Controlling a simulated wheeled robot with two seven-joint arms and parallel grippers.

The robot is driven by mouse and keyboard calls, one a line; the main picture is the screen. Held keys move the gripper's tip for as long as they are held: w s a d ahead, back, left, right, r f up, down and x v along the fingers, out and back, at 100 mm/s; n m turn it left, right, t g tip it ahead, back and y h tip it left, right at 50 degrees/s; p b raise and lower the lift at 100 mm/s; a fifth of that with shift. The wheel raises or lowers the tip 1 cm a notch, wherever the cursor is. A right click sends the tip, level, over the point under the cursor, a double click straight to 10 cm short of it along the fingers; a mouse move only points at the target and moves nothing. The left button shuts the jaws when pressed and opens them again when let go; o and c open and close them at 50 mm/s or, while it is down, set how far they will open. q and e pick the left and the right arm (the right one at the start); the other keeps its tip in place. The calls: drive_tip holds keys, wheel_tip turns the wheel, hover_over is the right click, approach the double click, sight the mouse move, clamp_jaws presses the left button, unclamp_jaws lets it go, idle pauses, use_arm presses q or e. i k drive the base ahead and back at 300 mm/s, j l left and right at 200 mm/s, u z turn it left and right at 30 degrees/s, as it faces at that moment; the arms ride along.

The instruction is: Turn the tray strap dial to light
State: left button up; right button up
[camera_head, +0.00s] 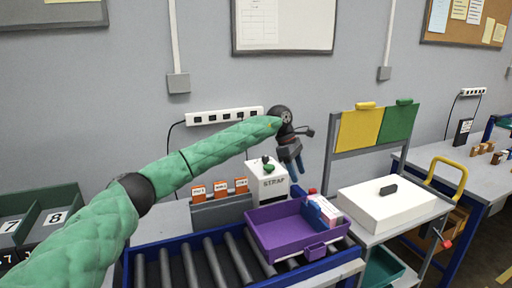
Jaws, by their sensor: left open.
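The strap unit (270,184) is a small white box marked STRAP, standing behind the purple tray (276,229). A small green dial (268,169) shows on its upper face, with dark parts above it; its setting is too small to read. My left arm, in a green quilted sleeve, reaches across from the left. My left gripper (292,168) hangs fingers down at the right of the strap unit, open, with nothing seen in it. It looks apart from the dial. My right gripper is out of view.
The purple tray, holding blue and white packs (325,211), sits on a blue-framed roller conveyor (210,262). A grey holder with orange-topped cards (221,208) stands left of the strap unit. A white lidded box (385,207) is at right. A power strip (225,115) is on the wall.

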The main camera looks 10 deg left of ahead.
sight(265, 159)
drive_tip(key=i+j, duration=0.95)
